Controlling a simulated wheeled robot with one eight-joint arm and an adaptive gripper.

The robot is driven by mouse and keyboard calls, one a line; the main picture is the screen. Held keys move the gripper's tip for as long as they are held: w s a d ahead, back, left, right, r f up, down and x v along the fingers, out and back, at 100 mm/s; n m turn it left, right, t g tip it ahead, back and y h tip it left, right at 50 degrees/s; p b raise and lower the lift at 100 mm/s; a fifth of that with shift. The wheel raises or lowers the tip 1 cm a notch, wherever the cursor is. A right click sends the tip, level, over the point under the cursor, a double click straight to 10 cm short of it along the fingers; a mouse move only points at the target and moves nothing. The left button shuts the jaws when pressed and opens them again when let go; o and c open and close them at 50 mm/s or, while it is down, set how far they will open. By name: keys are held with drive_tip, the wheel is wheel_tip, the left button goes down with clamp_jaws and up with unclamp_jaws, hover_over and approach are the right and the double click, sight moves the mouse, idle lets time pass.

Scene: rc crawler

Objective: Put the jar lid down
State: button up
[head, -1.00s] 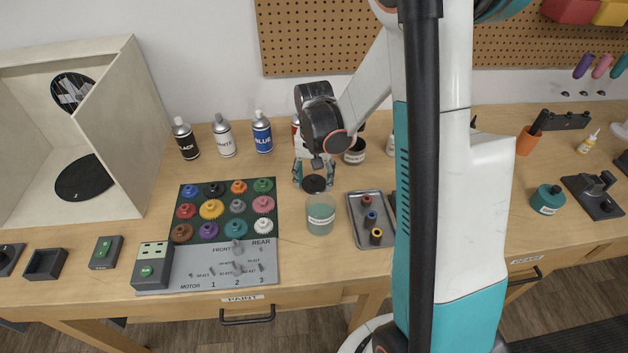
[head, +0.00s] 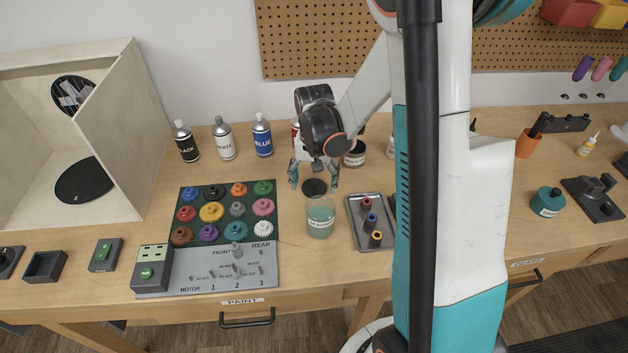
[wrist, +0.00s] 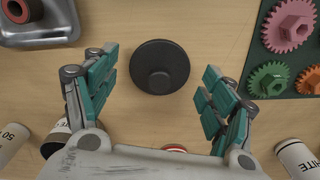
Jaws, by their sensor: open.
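The jar lid (head: 314,187) is a round black disc with a knob on top. It lies knob up on the wooden table just behind the glass jar (head: 320,217), which holds greenish liquid and stands uncovered. In the wrist view the lid (wrist: 160,67) shows whole, with bare wood around it. My gripper (head: 314,183) is over the lid with its teal fingers spread to either side. The wrist view shows a clear gap between each finger and the lid, so my gripper (wrist: 160,80) is open and empty. The jar is out of the wrist view.
A grey tray (head: 352,232) with small rollers lies right of the jar. A green board (head: 272,238) of coloured gears lies to the left. Spray cans, including a blue one (head: 262,135), and a dark-topped jar (head: 354,153) stand behind my gripper.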

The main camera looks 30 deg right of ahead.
sight(314, 181)
wheel_tip(314, 181, up, 12)
drive_tip(key=p, duration=0.3)
drive_tip(key=shift+a, duration=0.1)
idle(0.4)
